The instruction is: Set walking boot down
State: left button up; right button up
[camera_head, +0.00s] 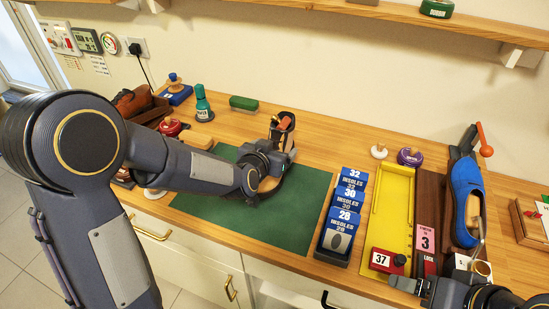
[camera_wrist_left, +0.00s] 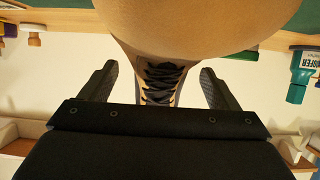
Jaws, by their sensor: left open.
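The walking boot (camera_head: 268,185) is tan with a dark laced upper. It appears upright over the green mat (camera_head: 300,220), partly hidden by my left gripper (camera_head: 281,140); its contact with the mat is hidden. In the left wrist view, the boot's black laces (camera_wrist_left: 160,82) lie between the two fingers of my left gripper (camera_wrist_left: 158,68). Those fingers are open, with a visible gap on each side of the boot. My right gripper (camera_head: 404,284) is at the bottom right, beside the red 37 block, and its jaw opening is unclear.
Blue insole boxes (camera_head: 340,222) stand at the mat's right edge. Beyond them are a yellow tray (camera_head: 394,208), a red 37 block (camera_head: 386,261) and a blue shoe (camera_head: 465,200). The mat's front right is clear.

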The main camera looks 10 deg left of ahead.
pick_arm(q)
jog(key=shift+w, duration=0.2)
jog(key=c, duration=1.2)
jog(key=shift+c, duration=0.5)
jog(key=shift+r, duration=0.1)
